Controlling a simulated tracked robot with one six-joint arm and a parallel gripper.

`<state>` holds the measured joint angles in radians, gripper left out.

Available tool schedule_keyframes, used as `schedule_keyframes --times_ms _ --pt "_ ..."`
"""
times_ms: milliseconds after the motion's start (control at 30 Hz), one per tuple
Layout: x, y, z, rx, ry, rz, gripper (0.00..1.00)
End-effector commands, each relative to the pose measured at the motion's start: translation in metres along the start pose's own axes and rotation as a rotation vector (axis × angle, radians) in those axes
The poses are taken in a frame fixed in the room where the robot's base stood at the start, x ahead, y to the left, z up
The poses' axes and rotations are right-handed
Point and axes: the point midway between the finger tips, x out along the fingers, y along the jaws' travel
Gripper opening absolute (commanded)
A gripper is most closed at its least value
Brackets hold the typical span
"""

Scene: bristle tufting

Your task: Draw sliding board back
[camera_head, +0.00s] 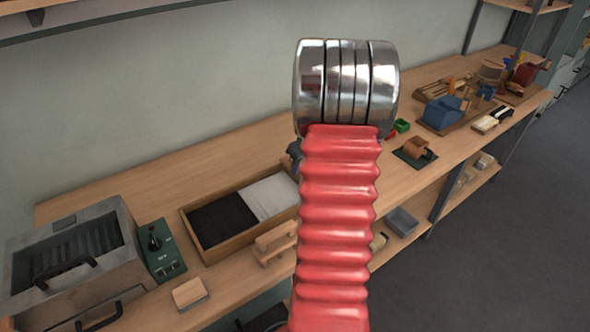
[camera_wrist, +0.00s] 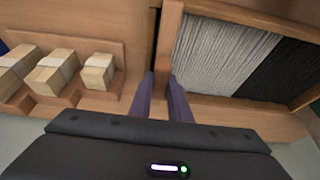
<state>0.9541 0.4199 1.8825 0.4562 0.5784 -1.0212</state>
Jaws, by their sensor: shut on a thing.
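A shallow wooden tray (camera_wrist: 225,12) in the wrist view holds pale grey bristles (camera_wrist: 225,55) beside black bristles (camera_wrist: 283,75). An upright wooden board (camera_wrist: 168,42) stands at the grey end of the tray; I take it for the sliding board. My gripper (camera_wrist: 161,78) has its two purple fingers on either side of this board's near part, shut on it. In the head view the tray (camera_head: 240,243) shows black bristles on the left and grey on the right. My red arm hides its right end, the board and most of my gripper there.
Several wooden blocks (camera_wrist: 53,72) sit left of the board in the wrist view. In the head view a grey metal machine (camera_head: 110,215) and a green control box (camera_head: 160,252) stand left. A blue device (camera_head: 443,112) stands farther right on the bench. A small wooden stand (camera_head: 270,240) is in front of the tray.

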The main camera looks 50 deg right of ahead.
Motion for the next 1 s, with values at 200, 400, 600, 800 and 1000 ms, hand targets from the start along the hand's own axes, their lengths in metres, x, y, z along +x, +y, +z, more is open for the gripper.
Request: schedule_keyframes --times_ms 200,400,600,800,1000 --pt "-0.001 0.005 -0.001 -0.001 0.005 0.012 0.25" --pt "-0.001 0.004 0.000 0.000 0.003 0.009 0.36" --pt "-0.001 0.003 0.000 0.000 0.003 0.008 0.36" --pt "-0.009 0.003 -0.001 -0.001 0.003 0.008 0.36" --pt "-0.034 0.004 -0.001 0.000 0.005 0.010 0.36"
